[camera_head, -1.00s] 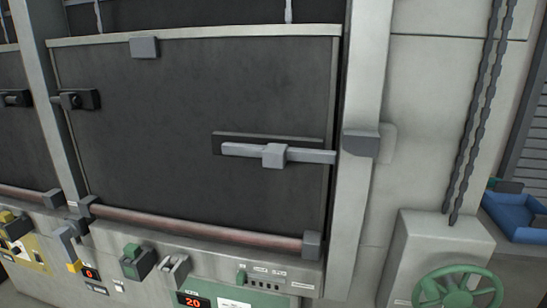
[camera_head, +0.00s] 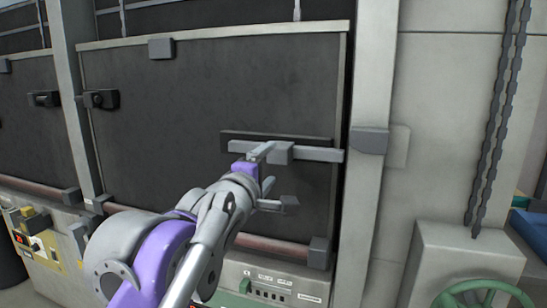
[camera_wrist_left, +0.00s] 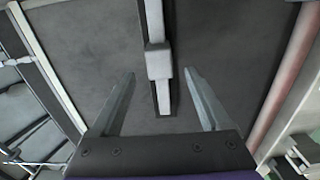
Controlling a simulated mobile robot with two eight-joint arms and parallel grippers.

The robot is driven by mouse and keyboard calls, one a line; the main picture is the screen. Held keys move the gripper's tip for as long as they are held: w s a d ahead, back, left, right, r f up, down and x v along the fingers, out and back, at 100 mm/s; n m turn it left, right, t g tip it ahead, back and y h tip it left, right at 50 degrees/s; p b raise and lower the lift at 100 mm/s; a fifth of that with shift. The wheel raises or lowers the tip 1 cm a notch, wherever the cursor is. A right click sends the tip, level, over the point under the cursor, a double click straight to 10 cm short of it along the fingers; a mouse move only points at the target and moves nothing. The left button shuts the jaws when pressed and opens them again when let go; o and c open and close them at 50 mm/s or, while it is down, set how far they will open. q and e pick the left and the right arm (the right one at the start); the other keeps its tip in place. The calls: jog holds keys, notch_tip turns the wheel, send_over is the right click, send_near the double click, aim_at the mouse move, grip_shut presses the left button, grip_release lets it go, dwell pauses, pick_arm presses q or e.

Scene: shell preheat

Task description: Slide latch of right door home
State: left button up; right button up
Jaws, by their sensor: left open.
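The right door (camera_head: 180,110) is a dark panel in a pale frame. Its latch is a light grey bar with a square knob (camera_head: 282,153), lying level on a dark backing plate. The bar's right end is by the door's right edge, slightly short of the grey block (camera_head: 369,141) on the post. My left gripper (camera_head: 276,178) is open in front of the latch, its fingers above and below the bar's line. In the left wrist view, the open fingers (camera_wrist_left: 159,74) flank the bar's near end, with the knob (camera_wrist_left: 158,62) ahead between them. My right gripper is not in view.
A reddish rail (camera_head: 275,246) runs along the door's bottom. A green handwheel (camera_head: 480,294) and hanging chains (camera_head: 497,120) are at the right. Another dark door (camera_head: 28,120) is at the left.

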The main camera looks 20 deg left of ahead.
aim_at(283, 151)
pick_arm(q)
jog(key=shift+w+r, duration=0.15)
jog(key=shift+w, duration=0.2)
jog(key=w+p, duration=0.1)
jog(key=w, duration=0.9)
jog(key=shift+d, duration=0.1)
grip_shut()
dwell(0.9)
